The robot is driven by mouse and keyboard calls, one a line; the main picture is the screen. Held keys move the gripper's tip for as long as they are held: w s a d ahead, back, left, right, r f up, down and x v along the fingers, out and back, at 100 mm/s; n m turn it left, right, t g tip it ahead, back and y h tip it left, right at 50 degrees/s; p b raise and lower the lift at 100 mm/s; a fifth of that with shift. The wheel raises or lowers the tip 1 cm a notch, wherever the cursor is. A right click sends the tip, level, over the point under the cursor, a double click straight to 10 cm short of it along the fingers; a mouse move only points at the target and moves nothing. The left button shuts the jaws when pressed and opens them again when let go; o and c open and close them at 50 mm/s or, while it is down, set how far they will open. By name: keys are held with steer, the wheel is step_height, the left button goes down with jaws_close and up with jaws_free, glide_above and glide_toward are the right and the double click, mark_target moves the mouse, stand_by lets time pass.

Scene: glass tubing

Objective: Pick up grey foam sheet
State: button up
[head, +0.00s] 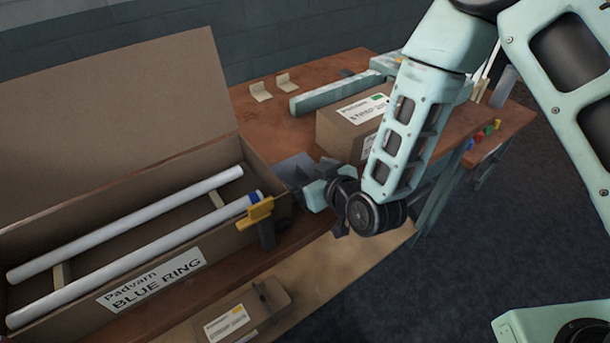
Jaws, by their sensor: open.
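A flat grey piece (294,165), which looks like the grey foam sheet, lies on the brown bench between the long open carton and the closed box. Its lower edge is partly hidden behind my wrist. My gripper (303,192) is at the end of the arm, just at the near side of the grey piece. It is open, and nothing shows between its jaws. The fingers are small and partly hidden, so I cannot tell whether they touch the grey piece.
The long open carton (190,259) labelled BLUE RING holds two white tubes (130,220). A yellow-topped clamp (259,212) sits at its right corner. A closed cardboard box (340,128) stands right behind the gripper. Another box (230,318) lies on the lower shelf.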

steer(key=shift+w+a+f, duration=0.1)
steer(key=shift+w, duration=0.05)
steer(key=c, duration=0.7)
